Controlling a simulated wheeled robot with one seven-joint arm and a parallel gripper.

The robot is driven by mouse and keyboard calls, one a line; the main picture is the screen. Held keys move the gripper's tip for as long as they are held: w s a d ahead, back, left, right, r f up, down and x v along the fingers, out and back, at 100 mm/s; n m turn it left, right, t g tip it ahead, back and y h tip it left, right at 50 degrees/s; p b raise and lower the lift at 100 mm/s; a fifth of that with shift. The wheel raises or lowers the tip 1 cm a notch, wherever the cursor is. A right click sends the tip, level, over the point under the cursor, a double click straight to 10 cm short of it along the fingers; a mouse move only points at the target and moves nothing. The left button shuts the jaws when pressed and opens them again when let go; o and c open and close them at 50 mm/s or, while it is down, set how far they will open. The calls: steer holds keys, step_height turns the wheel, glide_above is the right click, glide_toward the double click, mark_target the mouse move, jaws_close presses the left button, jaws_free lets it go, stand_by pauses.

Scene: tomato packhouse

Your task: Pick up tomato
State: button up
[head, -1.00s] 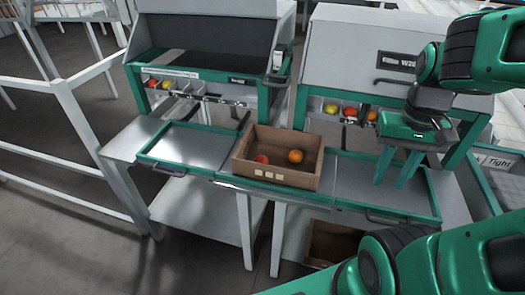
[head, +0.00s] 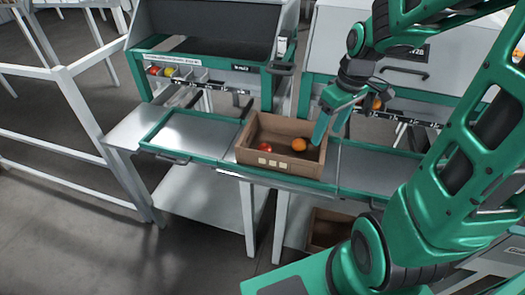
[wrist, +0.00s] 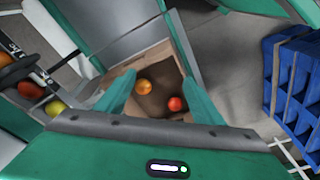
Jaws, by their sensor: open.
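Two tomatoes lie apart on the floor of a brown cardboard box (head: 283,170) on the bench. One is orange (head: 299,144) and lies nearer the box's right side; the other is red (head: 266,149) and lies to the left. In the wrist view the orange tomato (wrist: 145,86) and the red tomato (wrist: 177,104) both show between the green fingers, inside the box (wrist: 122,82). My gripper (head: 330,128) is open and empty at the box's right side in the head view. It also shows open in the wrist view (wrist: 160,100).
Green-framed metal trays flank the box, one at left (head: 190,135) and one at right (head: 375,168). Bins with coloured tomatoes (head: 165,71) sit behind. Blue crates (wrist: 292,85) show at right in the wrist view. Another brown box (head: 325,228) is below the bench.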

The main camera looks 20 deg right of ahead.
mark_target(267, 146)
steer(key=w+a+f+n+y, duration=0.1)
steer(key=w+a+f+n, duration=0.1)
steer(key=w+a+f, duration=0.1)
steer(key=w+a+f+n+y, duration=0.1)
steer(key=w+a+f+n, duration=0.2)
steer(key=w+a, duration=0.1)
steer(key=w+a+f+n, duration=0.2)
steer(key=w+a+f, duration=0.1)
steer(key=w, duration=0.2)
steer(key=shift+w+a+f+t+y, duration=0.15)
steer(key=shift+w+f+t+y, duration=0.1)
steer(key=shift+w+t+y, duration=0.15)
steer(key=shift+x, duration=3.1)
steer(key=shift+s+a, duration=0.1)
steer(key=shift+a, duration=0.1)
steer(key=c, duration=0.9)
